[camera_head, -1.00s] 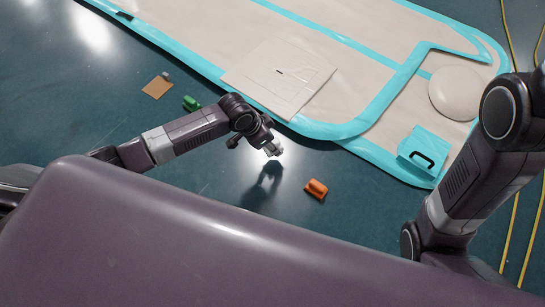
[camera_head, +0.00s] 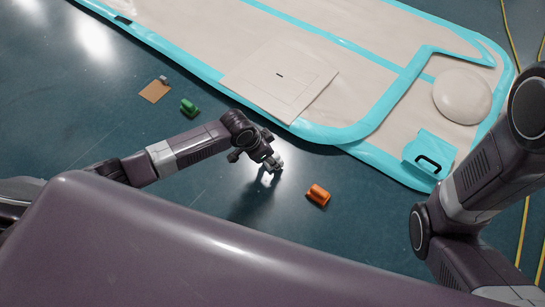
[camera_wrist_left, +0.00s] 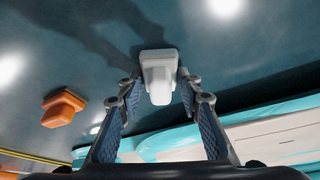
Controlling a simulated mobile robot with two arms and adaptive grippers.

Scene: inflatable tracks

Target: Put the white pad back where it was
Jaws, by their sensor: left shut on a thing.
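The white pad (camera_wrist_left: 159,77) is a small white block with a wider base and a raised grip. In the left wrist view it sits between the two fingers of my left gripper (camera_wrist_left: 160,100), which is shut on it. In the head view my left gripper (camera_head: 270,163) is over the dark floor, left of the orange block, with the white pad (camera_head: 275,166) partly hidden at its tips. I cannot tell whether the pad touches the floor. My right arm is at the right edge of the head view; its gripper is out of view.
An orange block (camera_head: 318,195) and a green block (camera_head: 189,108) lie on the floor. A brown square (camera_head: 154,91) with a small grey piece lies further left. The beige and turquoise inflatable track (camera_head: 350,133) fills the back, bearing a square panel (camera_head: 303,97). Yellow cables run at right.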

